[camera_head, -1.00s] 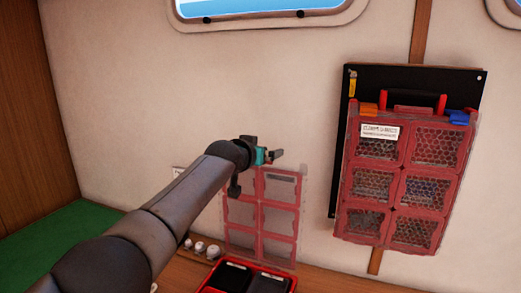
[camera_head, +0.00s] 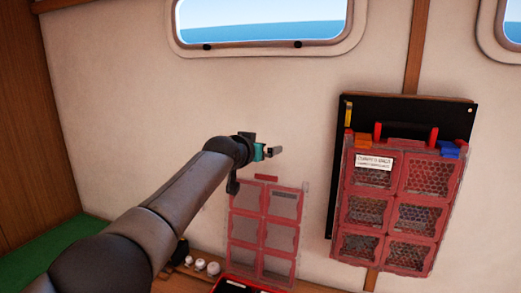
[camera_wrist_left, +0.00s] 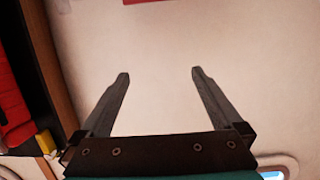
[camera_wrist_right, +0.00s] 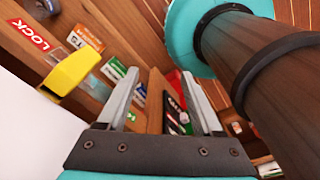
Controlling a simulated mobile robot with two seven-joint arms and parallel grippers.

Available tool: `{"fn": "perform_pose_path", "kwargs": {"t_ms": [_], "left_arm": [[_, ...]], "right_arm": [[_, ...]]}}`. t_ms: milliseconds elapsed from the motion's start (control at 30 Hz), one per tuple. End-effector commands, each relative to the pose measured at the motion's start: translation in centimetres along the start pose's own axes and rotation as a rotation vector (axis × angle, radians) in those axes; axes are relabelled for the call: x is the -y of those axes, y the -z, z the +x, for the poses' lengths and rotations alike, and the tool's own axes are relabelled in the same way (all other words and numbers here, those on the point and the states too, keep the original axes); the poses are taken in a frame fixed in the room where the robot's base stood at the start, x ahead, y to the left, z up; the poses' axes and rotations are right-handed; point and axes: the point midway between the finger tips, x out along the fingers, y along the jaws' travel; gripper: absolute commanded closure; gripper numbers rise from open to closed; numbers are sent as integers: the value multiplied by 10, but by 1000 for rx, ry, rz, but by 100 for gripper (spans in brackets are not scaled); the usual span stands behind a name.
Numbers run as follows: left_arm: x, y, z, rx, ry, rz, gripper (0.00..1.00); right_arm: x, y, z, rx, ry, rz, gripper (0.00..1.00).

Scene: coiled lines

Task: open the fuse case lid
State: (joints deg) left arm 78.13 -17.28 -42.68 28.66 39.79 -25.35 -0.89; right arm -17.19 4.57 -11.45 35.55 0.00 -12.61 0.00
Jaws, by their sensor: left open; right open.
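A red case (camera_head: 245,284) lies at the bottom edge of the head view, mostly cut off. Its clear, red-framed lid (camera_head: 264,234) stands upright against the wall behind it, with a small red tab (camera_head: 266,178) at the top. My left gripper (camera_head: 274,152) is just above the tab, apart from it. In the left wrist view it is open (camera_wrist_left: 160,88) with nothing between the fingers, facing the pale wall. My right gripper (camera_wrist_right: 158,95) is open and empty in its wrist view, and is not in the head view.
A second red case (camera_head: 398,210) with a clear cover and honeycomb compartments hangs on a black wall panel (camera_head: 385,107). Small white knobs (camera_head: 200,265) sit on the wooden ledge. The right wrist view shows a yellow object (camera_wrist_right: 72,72) and several packets on wood. Bare wall surrounds my left gripper.

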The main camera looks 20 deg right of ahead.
Motion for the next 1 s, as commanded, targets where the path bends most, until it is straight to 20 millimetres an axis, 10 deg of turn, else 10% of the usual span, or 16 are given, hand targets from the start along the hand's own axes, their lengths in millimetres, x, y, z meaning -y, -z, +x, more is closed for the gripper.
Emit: {"fn": "perform_pose_path", "kwargs": {"t_ms": [1000], "left_arm": [[0,72,-17,-2,0,1,0]], "right_arm": [[-2,6,-62,0,-1,0,32]]}}
